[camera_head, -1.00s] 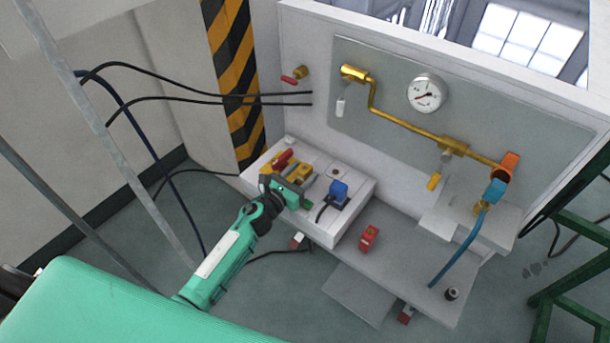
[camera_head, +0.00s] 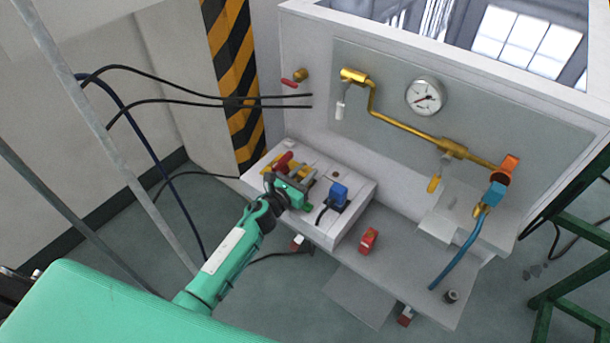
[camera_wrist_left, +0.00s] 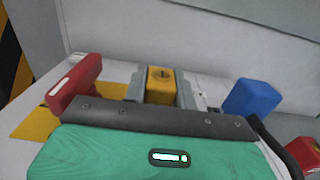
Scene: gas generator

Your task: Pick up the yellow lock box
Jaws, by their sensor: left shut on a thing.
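My left gripper (camera_head: 304,180) reaches over the white box top in the head view. In the left wrist view its two grey fingers (camera_wrist_left: 161,88) are shut on the yellow lock box (camera_wrist_left: 160,84), one finger on each side. The lock box looks upright, with a dark keyhole-like mark on its upper face. In the head view the gripper mostly hides it. I cannot tell whether it still touches the surface. My right gripper is in neither view.
A red-handled part (camera_head: 283,161) lies close left of the gripper, and a blue plug (camera_head: 338,193) close right. A red box (camera_head: 369,240) stands on the lower shelf. A gauge (camera_head: 426,96) and brass pipe are on the panel behind.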

